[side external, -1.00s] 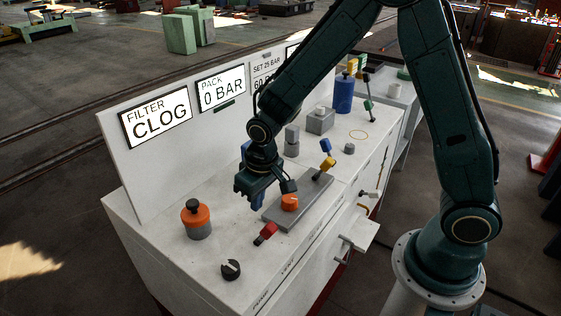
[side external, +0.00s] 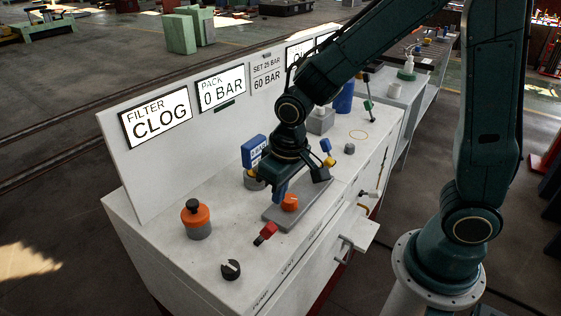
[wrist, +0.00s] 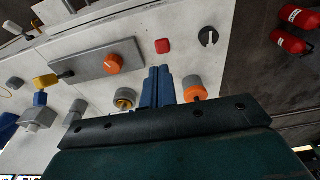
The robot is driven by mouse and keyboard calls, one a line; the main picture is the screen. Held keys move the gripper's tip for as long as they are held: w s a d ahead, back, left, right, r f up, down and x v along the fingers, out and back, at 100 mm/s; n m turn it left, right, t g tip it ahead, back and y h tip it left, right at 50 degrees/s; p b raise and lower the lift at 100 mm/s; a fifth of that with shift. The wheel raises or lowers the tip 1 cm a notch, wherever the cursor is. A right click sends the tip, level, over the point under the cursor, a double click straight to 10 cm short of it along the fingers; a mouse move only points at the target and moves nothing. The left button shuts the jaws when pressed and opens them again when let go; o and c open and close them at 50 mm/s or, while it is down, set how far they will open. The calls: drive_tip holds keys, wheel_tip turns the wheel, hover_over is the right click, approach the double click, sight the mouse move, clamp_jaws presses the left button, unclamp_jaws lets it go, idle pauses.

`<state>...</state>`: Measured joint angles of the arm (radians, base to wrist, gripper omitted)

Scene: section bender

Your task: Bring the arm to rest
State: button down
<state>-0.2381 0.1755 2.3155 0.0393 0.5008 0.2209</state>
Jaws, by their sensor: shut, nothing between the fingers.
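My gripper (side external: 280,191) hangs above the white bench (side external: 160,222), its blue fingers pointing down near the grey plate (side external: 271,216) with the orange knob (side external: 289,202). In the wrist view the blue fingers (wrist: 158,84) are together with nothing between them. The grey plate (wrist: 90,60) and orange knob (wrist: 114,64) lie to their left there. My arm is raised and bent over the bench, clear of the panel behind. The exact gap between fingertips and bench cannot be told.
The upright panel (side external: 125,172) shows "FILTER CLOG" and "PACK 0 BAR".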

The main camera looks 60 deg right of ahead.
drive_tip(key=shift+r, duration=0.1)
idle(0.3)
drive_tip(key=s+d+r+t, duration=0.2)
drive_tip(key=s+d+r, duration=0.1)
drive_tip(key=s+r, duration=0.4)
drive_tip(key=s+d+r+t, duration=0.1)
drive_tip(key=s+d+r, duration=0.3)
drive_tip(key=s+r, duration=0.4)
drive_tip(key=shift+r+t, duration=0.25)
drive_tip(key=shift+t, duration=0.15)
idle(1.4)
